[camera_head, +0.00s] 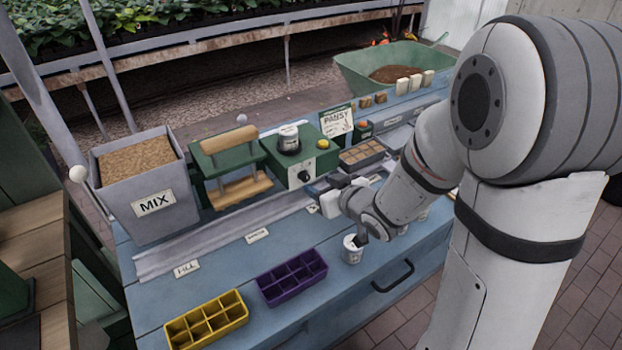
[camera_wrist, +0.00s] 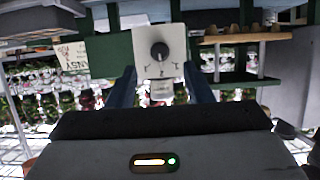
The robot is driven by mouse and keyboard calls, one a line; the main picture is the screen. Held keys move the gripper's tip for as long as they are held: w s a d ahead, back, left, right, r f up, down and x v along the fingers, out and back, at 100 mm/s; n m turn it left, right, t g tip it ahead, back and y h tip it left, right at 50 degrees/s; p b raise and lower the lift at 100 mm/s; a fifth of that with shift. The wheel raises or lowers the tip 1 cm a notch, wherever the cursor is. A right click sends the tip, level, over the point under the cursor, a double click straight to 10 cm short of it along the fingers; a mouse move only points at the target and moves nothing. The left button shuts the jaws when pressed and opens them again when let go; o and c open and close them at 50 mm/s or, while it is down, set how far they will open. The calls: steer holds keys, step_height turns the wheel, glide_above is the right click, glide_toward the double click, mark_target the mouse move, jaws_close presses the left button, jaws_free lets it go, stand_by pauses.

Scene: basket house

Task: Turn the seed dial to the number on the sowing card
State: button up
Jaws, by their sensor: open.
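The seed dial (camera_head: 304,176) is a dark knob on a white plate on the front of a green box (camera_head: 318,160). In the wrist view the dial (camera_wrist: 160,52) is ahead and slightly above the space between my fingers; its plate has small marks I cannot read. My gripper (camera_head: 316,190) is open in front of the box, and its two dark fingers (camera_wrist: 162,90) flank the lower plate without visibly holding the knob. The sowing card (camera_head: 336,121) reads PANSY and stands behind the box; its number is not legible.
A grey MIX bin (camera_head: 150,200) and a green press with wooden bars (camera_head: 232,165) stand left of the box. Yellow (camera_head: 207,322) and purple (camera_head: 292,277) trays and a white cup (camera_head: 352,250) occupy the front. A green soil tub (camera_head: 385,60) is behind.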

mark_target(308, 179)
steer(key=x, duration=0.6)
steer(key=c, duration=1)
steer(key=shift+o, duration=0.2)
steer(key=shift+w+m+p, duration=0.1)
steer(key=shift+m+p, duration=0.2)
steer(key=shift+p, duration=0.1)
steer(key=shift+d+m+g+y+p, duration=0.15)
steer(key=shift+m+g+y+p, duration=0.45)
steer(key=shift+m+y+p, duration=0.5)
steer(key=shift+w+d+f+m+y+p, duration=0.1)
steer(key=shift+m+y+p, duration=0.85)
steer(key=shift+m, duration=0.75)
steer(key=shift+g, duration=0.3)
